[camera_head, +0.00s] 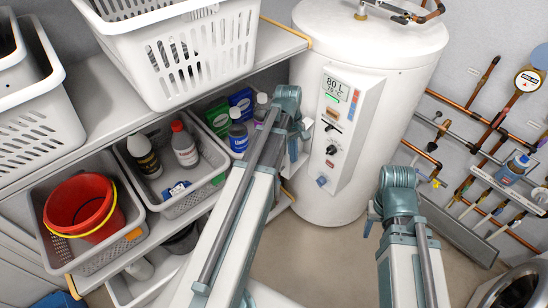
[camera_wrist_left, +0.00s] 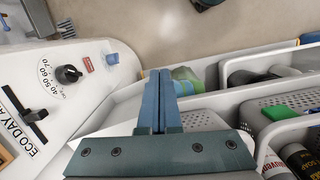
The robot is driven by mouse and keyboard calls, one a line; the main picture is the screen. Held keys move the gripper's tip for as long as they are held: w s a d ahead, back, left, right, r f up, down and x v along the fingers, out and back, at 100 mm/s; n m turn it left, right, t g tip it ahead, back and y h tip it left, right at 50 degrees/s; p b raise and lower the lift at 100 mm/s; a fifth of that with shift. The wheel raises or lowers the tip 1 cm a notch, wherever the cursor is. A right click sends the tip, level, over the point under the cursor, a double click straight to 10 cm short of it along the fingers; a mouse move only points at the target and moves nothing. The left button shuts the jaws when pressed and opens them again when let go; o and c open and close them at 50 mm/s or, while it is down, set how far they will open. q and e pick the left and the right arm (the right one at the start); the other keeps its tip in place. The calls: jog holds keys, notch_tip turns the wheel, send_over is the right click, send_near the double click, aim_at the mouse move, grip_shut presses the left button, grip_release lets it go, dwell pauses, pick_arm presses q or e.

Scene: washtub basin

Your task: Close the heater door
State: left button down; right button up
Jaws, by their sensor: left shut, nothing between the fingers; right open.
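The heater is a white upright tank (camera_head: 415,65) at the back centre-right in the head view. On its front is a white control panel (camera_head: 353,85) with a display, knobs and printed labels; it stands out from the tank like a box. I cannot tell whether this panel is the door or how far it is open. The panel also fills the left of the left wrist view (camera_wrist_left: 75,105). My left gripper (camera_head: 293,150) is left of the panel; its blue fingers are shut and empty in the left wrist view (camera_wrist_left: 158,78). My right gripper (camera_head: 368,222) is low, right of the panel, apart from the heater.
A shelf at left holds a white basket (camera_head: 190,60), a red bucket (camera_head: 80,205) and bottles (camera_head: 184,147) in crates, close to my left arm. Copper pipes and a gauge (camera_head: 528,80) line the right wall. Bare floor (camera_head: 320,250) lies between my arms.

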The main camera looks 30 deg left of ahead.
pick_arm(q)
jog(key=w+a+n+h, duration=0.1)
jog(key=w+a+n, duration=0.1)
jog(key=a+n, duration=0.4)
jog(key=a, duration=0.5)
jog(key=shift+a+r+t, duration=0.2)
jog(key=shift+r+t, duration=0.1)
jog(key=shift+t, duration=0.1)
jog(key=shift+f, duration=0.1)
jog(key=b+x, duration=0.9)
jog(key=shift+d+f+b, duration=0.15)
jog(key=shift+f+b, duration=0.15)
jog(key=shift+f, duration=0.1)
jog(key=shift+d, duration=0.15)
